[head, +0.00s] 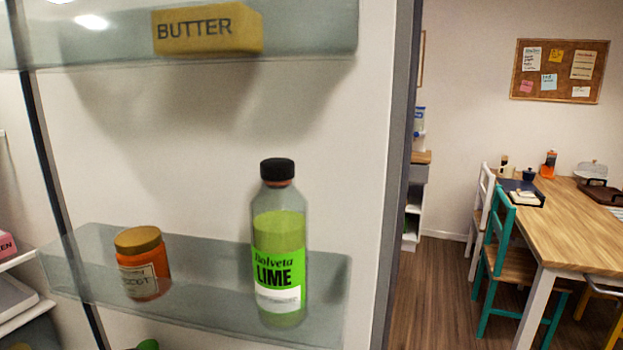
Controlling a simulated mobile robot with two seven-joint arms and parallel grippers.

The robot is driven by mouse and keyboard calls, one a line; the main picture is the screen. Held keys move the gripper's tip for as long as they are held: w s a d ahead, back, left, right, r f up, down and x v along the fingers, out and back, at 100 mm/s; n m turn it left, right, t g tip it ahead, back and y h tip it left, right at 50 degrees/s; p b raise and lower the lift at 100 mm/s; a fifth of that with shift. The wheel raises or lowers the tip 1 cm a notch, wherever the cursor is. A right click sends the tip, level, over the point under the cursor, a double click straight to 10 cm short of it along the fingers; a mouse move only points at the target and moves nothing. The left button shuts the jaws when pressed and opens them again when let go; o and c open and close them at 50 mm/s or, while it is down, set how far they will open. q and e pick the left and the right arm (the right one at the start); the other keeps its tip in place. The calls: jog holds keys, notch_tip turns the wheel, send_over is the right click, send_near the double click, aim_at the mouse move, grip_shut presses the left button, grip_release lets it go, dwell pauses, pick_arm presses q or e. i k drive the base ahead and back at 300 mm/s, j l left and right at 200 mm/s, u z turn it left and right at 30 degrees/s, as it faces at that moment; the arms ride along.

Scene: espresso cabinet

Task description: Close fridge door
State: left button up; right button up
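The fridge door (340,170) stands open and its white inner side fills the left and middle of the head view, very close to me. Its grey outer edge (395,170) runs upright just right of the middle. On its upper shelf (310,30) lies a yellow butter pack (207,29). On its lower shelf (210,285) stand an orange jar (142,265) with a brown lid and a green lime bottle (279,250) with a black cap. Part of the fridge interior (20,260) shows at the far left. Neither of my grippers is in view.
To the right is a wooden table (565,215) with several items on it. A teal chair (505,260) and a white chair (482,210) stand at its left side. Wooden floor (440,290) lies clear between the door edge and the chairs.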

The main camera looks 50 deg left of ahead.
aim_at(134, 136)
jog(key=i+l+u, duration=0.35)
jog(key=i, duration=0.35)
jog(key=i+l+u, duration=0.35)
jog(key=i+l, duration=0.25)
jog(key=i+u, duration=0.15)
jog(key=u, duration=0.3)
jog(key=i+u, duration=0.2)
jog(key=u, duration=0.2)
jog(key=i+u, duration=0.15)
jog(key=u, duration=0.3)
jog(key=i+l+u, duration=0.15)
jog(key=u, duration=0.25)
jog(key=i+u, duration=0.1)
jog(key=u, duration=0.35)
jog(key=i+u, duration=0.15)
jog(key=u, duration=0.3)
jog(key=i+l+u, duration=0.1)
jog(key=u, duration=0.3)
jog(key=i+l+u, duration=0.1)
jog(key=u, duration=0.35)
